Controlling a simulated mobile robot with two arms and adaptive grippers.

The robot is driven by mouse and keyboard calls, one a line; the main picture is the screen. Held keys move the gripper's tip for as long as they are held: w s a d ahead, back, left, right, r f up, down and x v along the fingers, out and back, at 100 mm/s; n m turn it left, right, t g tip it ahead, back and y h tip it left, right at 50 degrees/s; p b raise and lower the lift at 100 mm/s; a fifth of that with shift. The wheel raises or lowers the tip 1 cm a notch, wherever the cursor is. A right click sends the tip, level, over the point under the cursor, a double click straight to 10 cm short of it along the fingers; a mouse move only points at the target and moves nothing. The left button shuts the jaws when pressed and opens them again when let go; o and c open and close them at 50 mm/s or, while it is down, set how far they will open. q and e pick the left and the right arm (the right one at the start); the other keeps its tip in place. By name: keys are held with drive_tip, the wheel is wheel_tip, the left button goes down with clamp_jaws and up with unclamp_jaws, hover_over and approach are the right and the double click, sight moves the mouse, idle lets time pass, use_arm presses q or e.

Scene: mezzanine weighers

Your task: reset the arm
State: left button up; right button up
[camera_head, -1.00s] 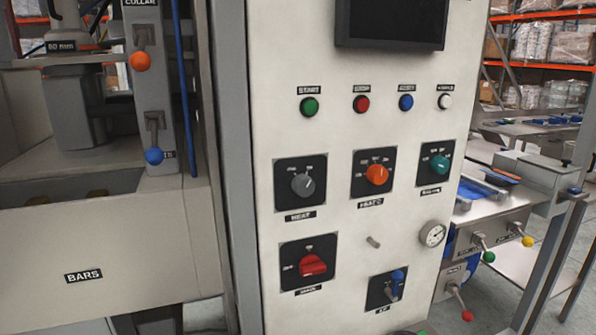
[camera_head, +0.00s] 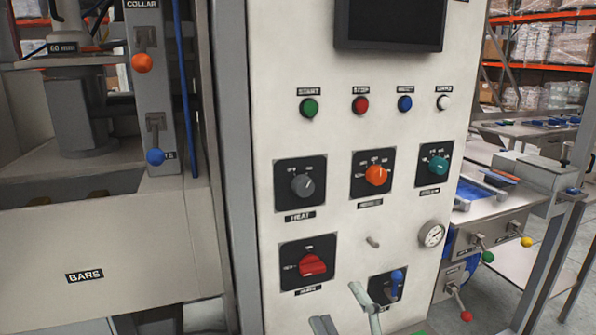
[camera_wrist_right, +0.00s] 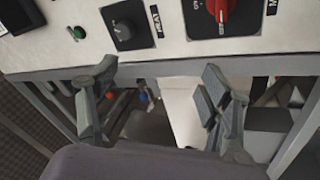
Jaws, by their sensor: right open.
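My right gripper (camera_head: 341,308) shows at the bottom of the head view, in front of the lower part of a pale control panel (camera_head: 345,115). Its two fingers are spread apart with nothing between them. In the right wrist view the open gripper (camera_wrist_right: 156,88) has one finger at each side, with the panel's edge beyond. A black lever plate with a blue lever (camera_head: 396,281) is just right of the gripper in the head view, partly covered by a finger. Whether they touch I cannot tell. My left gripper is not in view.
The panel carries a red switch (camera_head: 313,264), a grey HEAT knob (camera_head: 303,185), an orange knob (camera_head: 376,175), a teal knob (camera_head: 438,165), a small peg (camera_head: 372,242) and a gauge (camera_head: 432,234). A BARS bin (camera_head: 140,250) stands left; a bench with ball levers (camera_head: 490,240) stands right.

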drive_tip(key=s+d+f+m+g+h, duration=0.3)
drive_tip(key=d+f+m+g+h, duration=0.25)
drive_tip(key=f, duration=0.45)
drive_tip(key=s+d+f+m+g+h, duration=0.35)
drive_tip(key=d+f+m, duration=0.4)
drive_tip(key=f, duration=0.25)
drive_tip(key=s+f+m+g, duration=0.2)
drive_tip(key=s+f+g, duration=0.7)
drive_tip(key=s, duration=0.7)
wheel_tip(320, 180, down, 26)
drive_tip(key=s+p, duration=0.2)
drive_tip(key=s, duration=0.1)
drive_tip(key=s+d+f+p, duration=0.1)
drive_tip(key=s+f, duration=0.5)
drive_tip(key=s, duration=0.1)
drive_tip(key=s+d+f+g+p, duration=0.1)
drive_tip(key=s+d+f, duration=0.1)
drive_tip(key=s+f, duration=0.4)
drive_tip(key=shift+s+d+f, duration=0.25)
drive_tip(key=shift+s+f, duration=0.1)
drive_tip(key=shift+s, duration=0.85)
